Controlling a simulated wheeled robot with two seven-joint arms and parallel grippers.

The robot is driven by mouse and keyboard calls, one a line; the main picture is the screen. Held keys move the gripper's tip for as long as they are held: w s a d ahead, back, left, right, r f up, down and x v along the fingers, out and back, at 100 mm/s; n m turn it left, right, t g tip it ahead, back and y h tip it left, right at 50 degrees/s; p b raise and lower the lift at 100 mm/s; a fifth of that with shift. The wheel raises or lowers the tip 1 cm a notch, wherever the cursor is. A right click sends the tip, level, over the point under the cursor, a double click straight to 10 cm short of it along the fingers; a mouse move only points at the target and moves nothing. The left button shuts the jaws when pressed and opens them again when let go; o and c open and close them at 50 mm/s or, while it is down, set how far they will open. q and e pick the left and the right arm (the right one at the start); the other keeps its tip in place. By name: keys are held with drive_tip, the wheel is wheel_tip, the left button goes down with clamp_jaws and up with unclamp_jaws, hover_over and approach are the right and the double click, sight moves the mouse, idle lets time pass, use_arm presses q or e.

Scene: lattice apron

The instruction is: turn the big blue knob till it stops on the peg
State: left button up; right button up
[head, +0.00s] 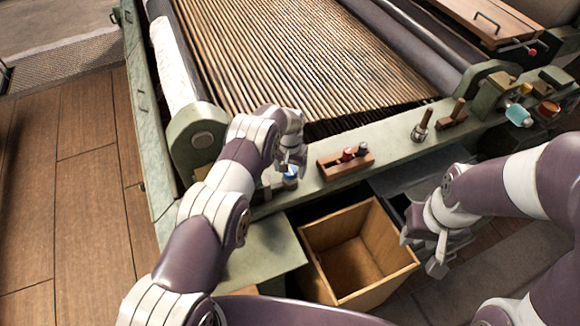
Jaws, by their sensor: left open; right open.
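The big blue knob (290,180) sits on the green front rail of the machine, mostly hidden behind and below my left gripper. My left gripper (292,165) is open and right at the knob, just above it; I cannot tell whether its fingers touch the knob. The stop peg cannot be made out from here. My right gripper (423,252) is open and empty, low at the right edge of a wooden box, away from the knob.
An open, empty-looking wooden box (400,272) stands below the rail. A wooden block with red and black knobs (345,163) sits right of the blue knob. Levers (421,126) stand further right. The slatted lattice (290,55) fills the back. Wooden floor lies left.

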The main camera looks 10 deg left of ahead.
use_arm(q)
drive_tip(key=c, duration=1)
